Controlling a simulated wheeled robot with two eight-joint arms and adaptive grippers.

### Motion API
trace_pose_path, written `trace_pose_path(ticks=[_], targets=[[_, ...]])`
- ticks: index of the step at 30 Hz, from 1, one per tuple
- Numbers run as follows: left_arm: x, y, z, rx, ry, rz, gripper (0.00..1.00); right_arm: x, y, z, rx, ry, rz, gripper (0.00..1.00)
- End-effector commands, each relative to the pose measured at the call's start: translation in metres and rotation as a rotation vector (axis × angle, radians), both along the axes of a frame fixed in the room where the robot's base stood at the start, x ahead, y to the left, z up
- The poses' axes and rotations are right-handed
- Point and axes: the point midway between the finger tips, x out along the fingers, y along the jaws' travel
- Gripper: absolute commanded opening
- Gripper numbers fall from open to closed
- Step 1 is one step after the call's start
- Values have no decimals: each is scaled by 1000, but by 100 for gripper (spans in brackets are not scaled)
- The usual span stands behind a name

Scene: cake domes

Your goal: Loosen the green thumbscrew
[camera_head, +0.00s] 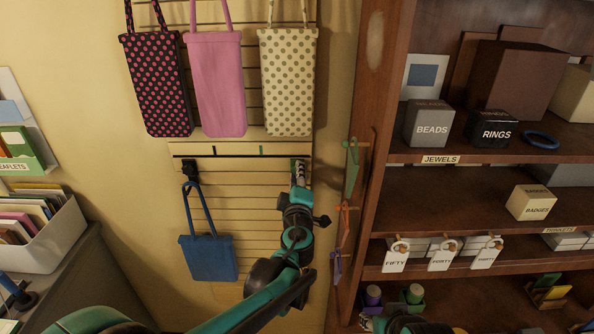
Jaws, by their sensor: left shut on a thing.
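A blue bag (208,257) hangs from a black hook (190,170) left of my left gripper. Three patterned or pink bags (217,85) hang above. A wooden shelf post (372,130) with small hanging tags (351,168) stands close on the right.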

Motion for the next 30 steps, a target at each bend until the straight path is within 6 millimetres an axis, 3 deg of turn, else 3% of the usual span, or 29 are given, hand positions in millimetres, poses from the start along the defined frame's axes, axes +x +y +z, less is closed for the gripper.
trace_pose_path(ticks=[2, 3, 5, 14, 30], targets=[[0, 0, 0, -67, 0, -1, 0, 0, 0, 0, 0, 0, 0, 40], [0, -1, 0, -72, 0, -1, 32, 0, 0, 0, 0, 0, 0, 40], [0, -1, 0, -69, 0, -1, 42, 0, 0, 0, 0, 0, 0, 40], [-1, 0, 0, -67, 0, -1, 42, 0, 0, 0, 0, 0, 0, 40], [-58, -1, 1, -66, 0, -1, 42, 0, 0, 6, 0, 0, 0, 40]])
